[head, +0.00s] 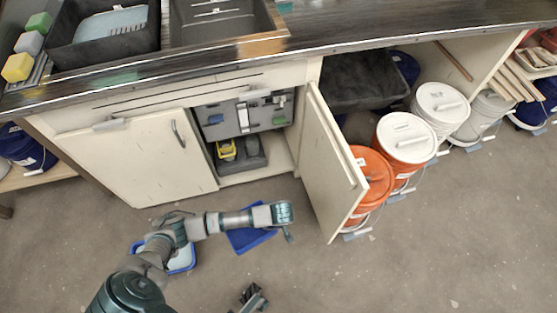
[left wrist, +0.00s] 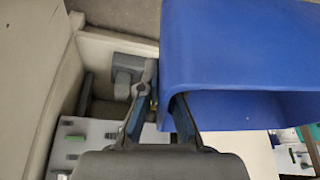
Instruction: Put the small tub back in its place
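A small blue tub (head: 248,240) shows below the forearm of my left arm in the head view. In the left wrist view the blue tub (left wrist: 240,55) fills the upper right, close to the camera, with its mouth turned towards the bottom of the picture. My left gripper (left wrist: 163,90) has one finger on each side of the tub's left wall and looks shut on it; in the head view the hand (head: 284,215) mostly hides its fingers. My right gripper (head: 255,296) is at the bottom edge, over the floor, apparently open and empty.
Another blue-rimmed tub (head: 182,258) with pale contents is partly behind my left arm. The cabinet stands open, its right door (head: 325,170) jutting out. Inside are a tool panel (head: 243,118) and a yellow item (head: 226,150). Orange buckets (head: 372,172) stand right; the floor (head: 430,260) is clear.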

